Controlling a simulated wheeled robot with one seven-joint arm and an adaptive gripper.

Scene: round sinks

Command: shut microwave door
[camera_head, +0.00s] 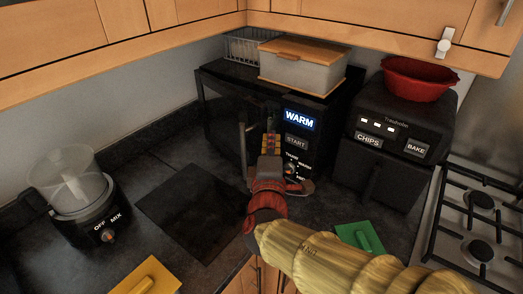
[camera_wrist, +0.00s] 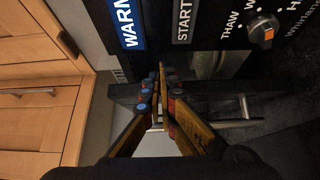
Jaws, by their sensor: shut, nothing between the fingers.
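The black microwave (camera_head: 318,104) stands in the counter's back corner, with a lit WARM display and a START button on its right-hand panel. Its dark door (camera_head: 222,118) is on the left side, with an upright handle (camera_head: 242,146). The door appears ajar: in the wrist view a gap with a greyish surface shows between the control panel (camera_wrist: 205,22) and the dark door edge (camera_wrist: 235,92). My gripper (camera_head: 271,140) is shut and empty, in front of the microwave near the door's handle side; its fingertips (camera_wrist: 159,75) point towards the gap. Contact cannot be told.
A lidded box (camera_head: 300,65) and a wire rack (camera_head: 250,46) sit on the microwave. A black fryer (camera_head: 390,125) with a red bowl (camera_head: 418,80) stands right, beside the gas hob (camera_head: 480,220). A blender (camera_head: 82,195) stands left. Yellow (camera_head: 148,278) and green (camera_head: 360,237) items lie in front.

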